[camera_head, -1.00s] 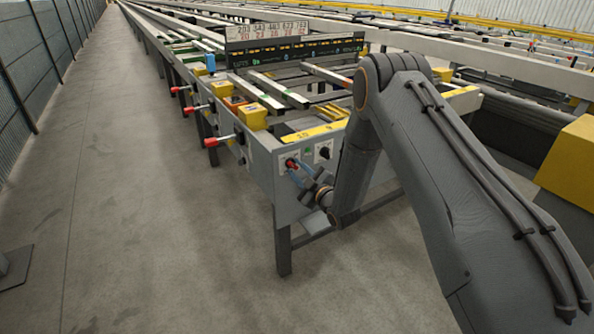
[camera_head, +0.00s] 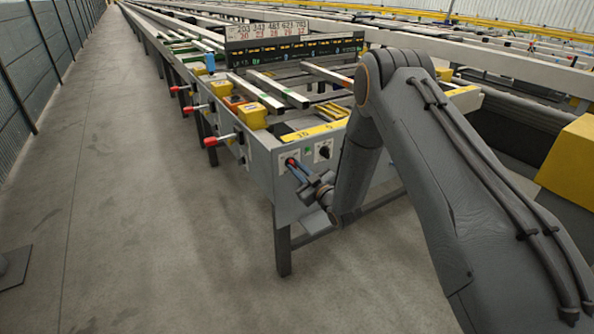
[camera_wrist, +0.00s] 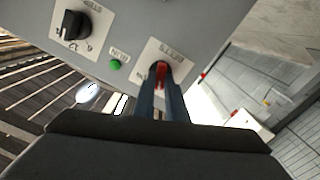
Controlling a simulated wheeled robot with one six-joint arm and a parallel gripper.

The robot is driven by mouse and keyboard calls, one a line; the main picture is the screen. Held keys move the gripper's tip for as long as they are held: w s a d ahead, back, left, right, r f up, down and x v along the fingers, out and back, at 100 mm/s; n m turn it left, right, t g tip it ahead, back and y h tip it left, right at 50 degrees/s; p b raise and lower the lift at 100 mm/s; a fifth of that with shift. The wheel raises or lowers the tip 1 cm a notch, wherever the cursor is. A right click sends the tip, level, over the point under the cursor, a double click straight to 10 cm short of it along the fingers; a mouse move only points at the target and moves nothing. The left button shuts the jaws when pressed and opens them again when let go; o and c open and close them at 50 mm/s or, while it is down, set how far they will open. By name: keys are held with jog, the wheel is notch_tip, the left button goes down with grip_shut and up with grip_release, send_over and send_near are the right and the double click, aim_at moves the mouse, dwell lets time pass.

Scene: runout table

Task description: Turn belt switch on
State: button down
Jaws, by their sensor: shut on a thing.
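The red belt switch (camera_wrist: 161,71) sits on a white label plate, marked with what reads like "BELTS", on the grey end panel (camera_head: 262,180) of the runout table. My gripper (camera_wrist: 161,88) has its two blue fingers on either side of the red handle and is shut on it. The handle looks roughly in line with the fingers; its exact setting is partly hidden. In the head view my gripper (camera_head: 293,165) reaches the panel's upper left, with the red switch barely showing at its tips.
A black knob (camera_wrist: 71,25) and a green lamp (camera_wrist: 115,64) sit beside the switch on the panel. Red-tipped levers (camera_head: 218,140) stick out along the table's left side. The concrete floor (camera_head: 140,210) to the left is clear.

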jog(key=m+b, duration=0.1)
jog(key=m, duration=0.6)
jog(key=shift+w+d, duration=0.1)
jog(key=m, duration=0.6)
jog(key=shift+m+b, duration=0.3)
jog(key=shift+m, duration=0.1)
jog(key=c, duration=1.8)
grip_release()
jog(key=shift+d, duration=0.1)
jog(key=v, duration=0.7)
jog(key=shift+s+d, duration=0.2)
jog(key=shift+s, duration=0.1)
